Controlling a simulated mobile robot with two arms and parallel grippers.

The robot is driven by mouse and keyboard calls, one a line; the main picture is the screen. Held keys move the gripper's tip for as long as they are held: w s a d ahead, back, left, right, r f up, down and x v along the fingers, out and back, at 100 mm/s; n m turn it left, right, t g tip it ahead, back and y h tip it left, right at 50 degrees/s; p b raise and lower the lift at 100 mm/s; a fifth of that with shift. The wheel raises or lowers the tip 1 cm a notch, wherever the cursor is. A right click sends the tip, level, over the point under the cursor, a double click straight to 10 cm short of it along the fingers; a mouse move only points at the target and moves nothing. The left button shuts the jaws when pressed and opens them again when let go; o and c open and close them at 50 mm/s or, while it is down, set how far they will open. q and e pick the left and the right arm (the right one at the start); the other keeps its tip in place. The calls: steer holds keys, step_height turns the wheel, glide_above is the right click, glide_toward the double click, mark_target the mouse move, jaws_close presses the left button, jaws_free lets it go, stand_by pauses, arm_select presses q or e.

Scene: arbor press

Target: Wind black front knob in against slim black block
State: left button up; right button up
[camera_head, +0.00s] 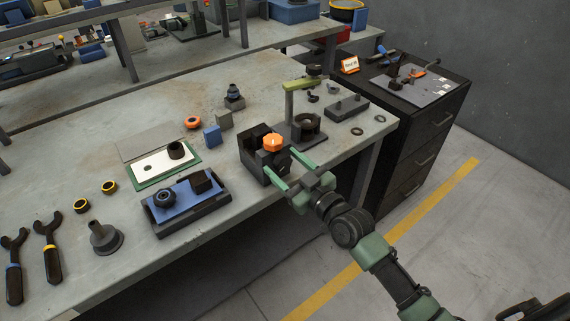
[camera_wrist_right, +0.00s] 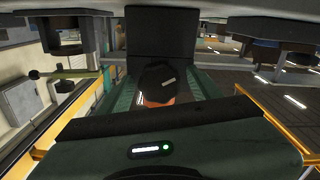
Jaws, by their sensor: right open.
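A black block fixture (camera_head: 252,153) stands near the table's front edge in the head view, with an orange knob (camera_head: 272,142) on top. My right gripper (camera_head: 281,163) is open at its front, with one green finger on each side. In the right wrist view a black knob (camera_wrist_right: 158,77) with a pale mark lies between the open fingers, with a clear gap on both sides. Something orange (camera_wrist_right: 155,103) shows beside it, and a dark block (camera_wrist_right: 160,35) stands behind it. I cannot tell which part is the slim black block. My left gripper is not in view.
A green press (camera_head: 300,85) stands behind the fixture. A tray with a blue plate (camera_head: 182,205) lies farther left. A black drawer cabinet (camera_head: 420,145) stands to the right.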

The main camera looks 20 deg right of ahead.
steer(key=c, duration=1.3)
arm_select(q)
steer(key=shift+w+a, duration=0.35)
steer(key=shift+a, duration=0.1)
arm_select(e)
steer(key=shift+c, duration=0.3)
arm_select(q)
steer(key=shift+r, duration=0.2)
arm_select(e)
steer(key=shift+m, duration=0.3)
steer(key=shift+m+p, duration=0.65)
steer(key=shift+m, duration=0.55)
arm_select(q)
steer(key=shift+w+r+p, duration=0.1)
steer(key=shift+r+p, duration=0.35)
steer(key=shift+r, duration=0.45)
arm_select(e)
steer(key=shift+m, duration=2)
steer(key=o, duration=1.4)
steer(key=shift+c, duration=0.2)
